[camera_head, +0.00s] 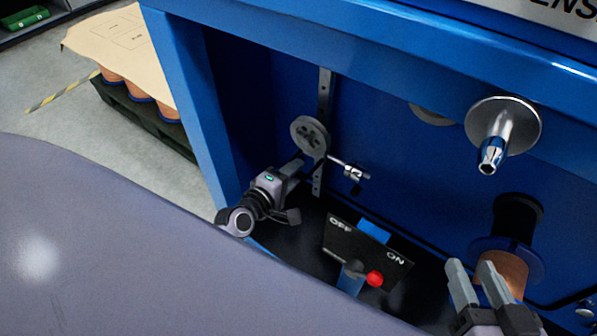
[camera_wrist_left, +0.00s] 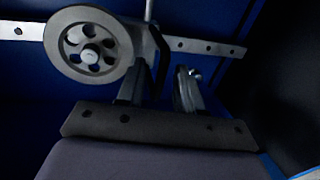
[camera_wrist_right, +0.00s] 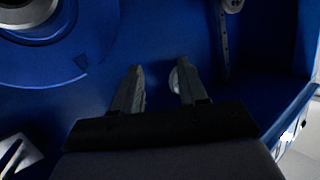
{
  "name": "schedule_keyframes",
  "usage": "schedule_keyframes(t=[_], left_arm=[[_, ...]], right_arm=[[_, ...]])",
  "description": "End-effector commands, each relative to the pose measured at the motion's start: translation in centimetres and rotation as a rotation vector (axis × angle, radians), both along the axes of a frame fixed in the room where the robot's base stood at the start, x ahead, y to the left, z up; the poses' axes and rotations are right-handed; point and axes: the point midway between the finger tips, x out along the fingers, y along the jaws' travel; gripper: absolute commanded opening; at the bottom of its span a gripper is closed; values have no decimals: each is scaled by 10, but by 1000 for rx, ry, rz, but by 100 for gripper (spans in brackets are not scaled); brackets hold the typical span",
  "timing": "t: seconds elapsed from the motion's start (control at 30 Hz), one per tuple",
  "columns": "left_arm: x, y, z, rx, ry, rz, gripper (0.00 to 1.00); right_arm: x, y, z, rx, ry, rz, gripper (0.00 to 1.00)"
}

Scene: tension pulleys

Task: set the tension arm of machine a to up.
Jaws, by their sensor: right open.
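The tension arm (camera_head: 348,170) is a thin silver rod with a small dark clamp, extending right and slightly down from beside a grey pulley wheel (camera_head: 308,136). The wheel also shows in the left wrist view (camera_wrist_left: 88,45), with a black curved lever (camera_wrist_left: 160,48) at its right. My left gripper (camera_head: 297,165) is just below the wheel; its fingers (camera_wrist_left: 163,72) are apart, with the lever's lower end near or between them. Contact cannot be told. My right gripper (camera_head: 472,270) is open and empty, in front of the copper spool (camera_head: 505,270).
A black OFF/ON switch plate (camera_head: 345,236) with a red-knobbed lever (camera_head: 375,279) lies between my grippers. A silver spindle disc (camera_head: 503,125) juts out at upper right. The blue cabinet frame (camera_head: 180,90) bounds the left side.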

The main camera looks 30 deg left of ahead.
Motion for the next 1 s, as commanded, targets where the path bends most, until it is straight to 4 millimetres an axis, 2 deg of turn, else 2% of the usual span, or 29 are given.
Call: schedule_keyframes(t=[0.2, 0.53, 0.57, 0.6, 0.67, 1.0], left_arm=[[19, -2, -5, 0, -1, 1, 36], [22, -3, -5, 1, 1, 0, 36], [22, -3, -5, 1, 1, 0, 29], [22, -3, -5, 1, 1, 0, 16], [22, -3, -5, 1, 0, 0, 0], [26, -3, 1, 1, -1, 0, 0]], right_arm=[[-2, -4, -1, -26, -33, -7, 43], [-2, -5, 1, -30, -40, -8, 43], [-2, -5, 1, -30, -40, -8, 43], [-2, -5, 1, -30, -40, -8, 43], [-2, -5, 1, -31, -40, -8, 43], [-3, -4, 4, -23, -34, -6, 43]])
